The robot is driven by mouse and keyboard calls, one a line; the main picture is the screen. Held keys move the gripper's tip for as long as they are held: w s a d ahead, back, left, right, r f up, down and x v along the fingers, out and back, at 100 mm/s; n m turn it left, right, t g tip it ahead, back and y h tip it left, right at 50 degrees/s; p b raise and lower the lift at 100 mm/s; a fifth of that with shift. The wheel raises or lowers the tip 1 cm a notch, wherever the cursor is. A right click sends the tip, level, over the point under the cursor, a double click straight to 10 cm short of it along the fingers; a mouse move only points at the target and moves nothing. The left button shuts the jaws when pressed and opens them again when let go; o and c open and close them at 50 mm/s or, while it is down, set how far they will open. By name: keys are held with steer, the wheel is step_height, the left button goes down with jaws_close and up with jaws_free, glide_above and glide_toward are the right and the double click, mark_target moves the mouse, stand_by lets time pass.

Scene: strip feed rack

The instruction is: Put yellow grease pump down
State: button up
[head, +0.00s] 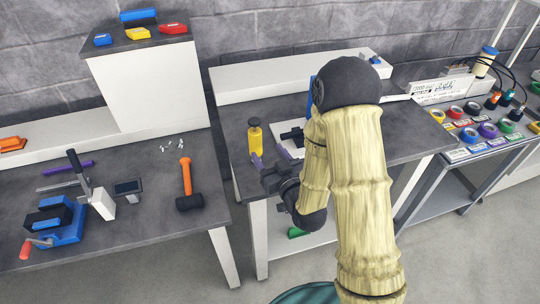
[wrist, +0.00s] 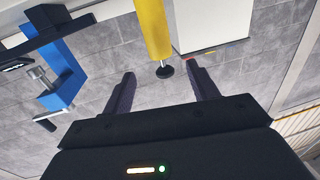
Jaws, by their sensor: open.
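The yellow grease pump (head: 255,140) stands upright near the left front of the dark bench top (head: 400,143) in the head view. It has a dark knob on top. In the wrist view its yellow body (wrist: 153,28) enters from the top edge, with the dark knob (wrist: 165,71) towards my gripper. My gripper (head: 270,158) is close to the pump, in front of it in the head view. In the wrist view my gripper (wrist: 162,86) has its two fingers wide apart, with nothing held between them. The pump's lower part is outside the wrist view.
The left bench (head: 135,208) holds a hammer (head: 186,182) and a blue vise (head: 60,222). A floor gap separates the benches. My arm hides part of the middle bench. A right-hand rack (head: 480,150) holds several coloured rolls.

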stand_by(0.4)
steer(key=s+d+f+m+g+h, duration=0.2)
steer(key=s+d+g+h, duration=0.2)
steer(key=d+g+h, duration=0.4)
steer(key=s+d+r+m+g, duration=0.1)
steer(key=s+d+g, duration=0.1)
steer(key=s, duration=0.4)
steer(key=s+d+r+m+g, duration=0.1)
steer(key=s+d+m+g, duration=0.1)
steer(key=s, duration=0.5)
steer(key=d+g, duration=0.1)
steer(key=d, duration=0.1)
steer(key=shift+d+r+g, duration=0.3)
steer(key=shift+r, duration=0.05)
